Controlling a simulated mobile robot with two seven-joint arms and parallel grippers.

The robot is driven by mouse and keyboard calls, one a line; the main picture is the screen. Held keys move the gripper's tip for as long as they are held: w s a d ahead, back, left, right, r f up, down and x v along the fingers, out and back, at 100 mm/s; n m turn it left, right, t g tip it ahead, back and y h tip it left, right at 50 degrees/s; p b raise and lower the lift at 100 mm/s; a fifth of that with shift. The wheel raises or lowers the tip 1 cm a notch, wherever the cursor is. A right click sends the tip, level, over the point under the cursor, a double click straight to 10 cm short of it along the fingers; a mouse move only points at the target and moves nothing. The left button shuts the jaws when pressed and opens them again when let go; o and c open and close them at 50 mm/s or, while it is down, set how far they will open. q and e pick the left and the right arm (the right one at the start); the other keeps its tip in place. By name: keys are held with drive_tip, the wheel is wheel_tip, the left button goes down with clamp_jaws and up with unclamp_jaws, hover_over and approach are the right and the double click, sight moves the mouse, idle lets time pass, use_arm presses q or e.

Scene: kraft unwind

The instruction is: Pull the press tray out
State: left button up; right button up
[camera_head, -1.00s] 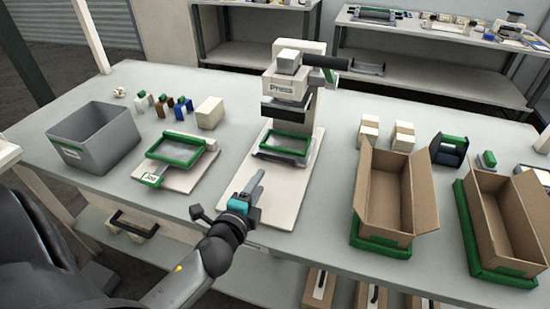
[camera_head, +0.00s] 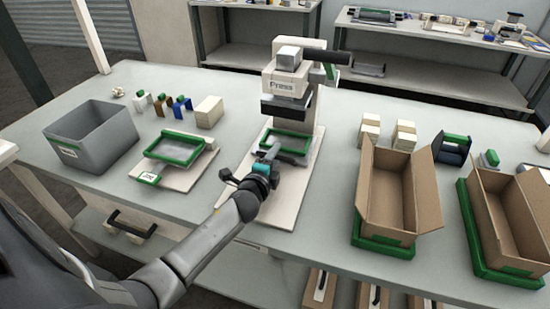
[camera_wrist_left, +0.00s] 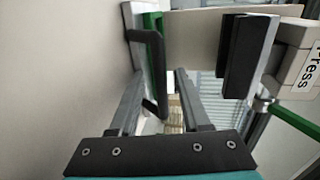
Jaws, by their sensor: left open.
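The press tray (camera_head: 287,135) is a green-rimmed tray on the press's pale base, below the dark press head (camera_head: 287,107). My left gripper (camera_head: 268,155) is at the tray's near edge and hides part of its front. In the left wrist view, the tray's black bar handle (camera_wrist_left: 158,65) shows between the open fingers (camera_wrist_left: 160,82), close to their tips; I cannot tell whether they touch it. The tray's green rim (camera_wrist_left: 153,22) is just beyond the handle. My right gripper is out of view.
A second green-framed tray (camera_head: 152,151) stands on a pale board to the left, by a grey bin (camera_head: 75,158). Cardboard boxes (camera_head: 383,228) stand to the right. The press's pale base (camera_head: 287,208) has bare room in front of the tray.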

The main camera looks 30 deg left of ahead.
use_arm(q)
drive_tip(key=shift+w, duration=0.1)
clamp_jaws()
idle(0.4)
idle(1.1)
